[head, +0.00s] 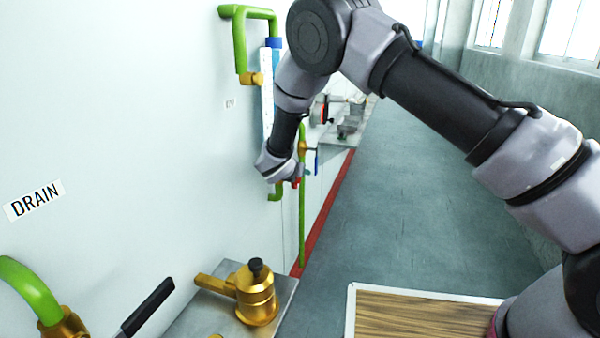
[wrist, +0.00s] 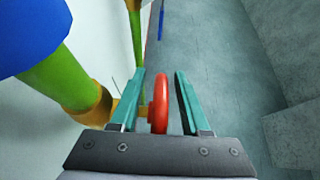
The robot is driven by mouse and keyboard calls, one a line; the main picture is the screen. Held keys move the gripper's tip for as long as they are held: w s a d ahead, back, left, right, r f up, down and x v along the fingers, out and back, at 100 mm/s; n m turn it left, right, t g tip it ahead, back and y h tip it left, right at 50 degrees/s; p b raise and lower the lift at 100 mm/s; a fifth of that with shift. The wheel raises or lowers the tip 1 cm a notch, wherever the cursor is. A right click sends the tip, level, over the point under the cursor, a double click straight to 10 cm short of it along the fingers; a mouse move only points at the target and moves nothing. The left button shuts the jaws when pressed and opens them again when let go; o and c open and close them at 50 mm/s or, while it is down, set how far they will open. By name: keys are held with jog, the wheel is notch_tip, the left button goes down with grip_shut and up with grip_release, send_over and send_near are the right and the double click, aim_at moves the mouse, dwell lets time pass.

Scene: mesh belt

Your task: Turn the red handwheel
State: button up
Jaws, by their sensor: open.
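The red handwheel (wrist: 160,104) shows nearly edge-on in the wrist view, as an upright rim. My gripper (wrist: 159,76) is open, with one teal finger on each side of the rim. A narrow gap shows on both sides, so neither finger visibly touches it. In the head view my wrist hides most of the handwheel and gripper, and only a small red part (head: 296,182) shows at the wrist's lower right.
A green pipe (wrist: 68,78) with a brass fitting (wrist: 98,108) stands close left of my gripper. A thin green pipe (head: 302,225) runs upright nearby. A brass valve (head: 257,295) stands on a metal ledge in front. The floor (head: 400,210) to the right is clear.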

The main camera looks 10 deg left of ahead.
aim_at(293, 187)
jog(key=s, duration=0.3)
jog(key=s+a, duration=0.1)
jog(key=s, duration=0.7)
jog(key=shift+s+a+r, duration=0.1)
jog(key=shift+a, duration=0.25)
jog(key=shift+s+a+r, duration=0.1)
jog(key=shift+s, duration=0.75)
